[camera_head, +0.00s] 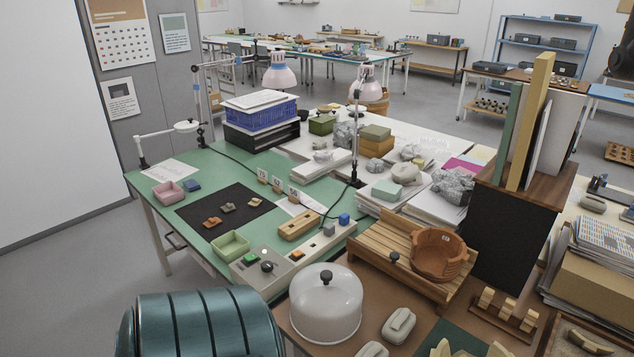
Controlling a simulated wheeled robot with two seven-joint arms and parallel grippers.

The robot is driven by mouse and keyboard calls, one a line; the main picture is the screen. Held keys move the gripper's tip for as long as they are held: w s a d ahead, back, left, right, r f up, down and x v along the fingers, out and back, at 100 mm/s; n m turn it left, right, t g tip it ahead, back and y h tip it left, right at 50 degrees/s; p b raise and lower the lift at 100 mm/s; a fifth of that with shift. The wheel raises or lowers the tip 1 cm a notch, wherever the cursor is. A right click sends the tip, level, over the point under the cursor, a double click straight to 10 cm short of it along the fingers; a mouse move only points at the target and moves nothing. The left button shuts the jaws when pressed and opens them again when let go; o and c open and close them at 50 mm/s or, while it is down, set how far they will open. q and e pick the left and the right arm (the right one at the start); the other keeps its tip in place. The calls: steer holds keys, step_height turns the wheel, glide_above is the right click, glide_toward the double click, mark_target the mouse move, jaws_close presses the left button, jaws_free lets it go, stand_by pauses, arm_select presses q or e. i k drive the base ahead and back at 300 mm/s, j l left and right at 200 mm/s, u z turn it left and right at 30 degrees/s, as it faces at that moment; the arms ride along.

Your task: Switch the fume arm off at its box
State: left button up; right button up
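A long pale grey box (310,258) lies along the front right edge of the green table. On its top are a green button (248,259), a dark round knob (267,266), an orange button (297,254) and grey and blue blocks. Their on or off state cannot be told. A white conical hood (364,90) hangs by an upright pole behind the box. A similar hood (280,73) is further left, and a jointed white arm with a round head (186,126) stands at the far left. Which is the fume arm is unclear. Neither gripper is in view.
A wooden rack (385,262) holds a terracotta pot (437,253). A green tray (230,245) sits left of the box. A teal ribbed drum shape (200,322) fills the lower left foreground.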

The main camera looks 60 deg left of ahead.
mark_target(251, 258)
steer(key=u, duration=2.45)
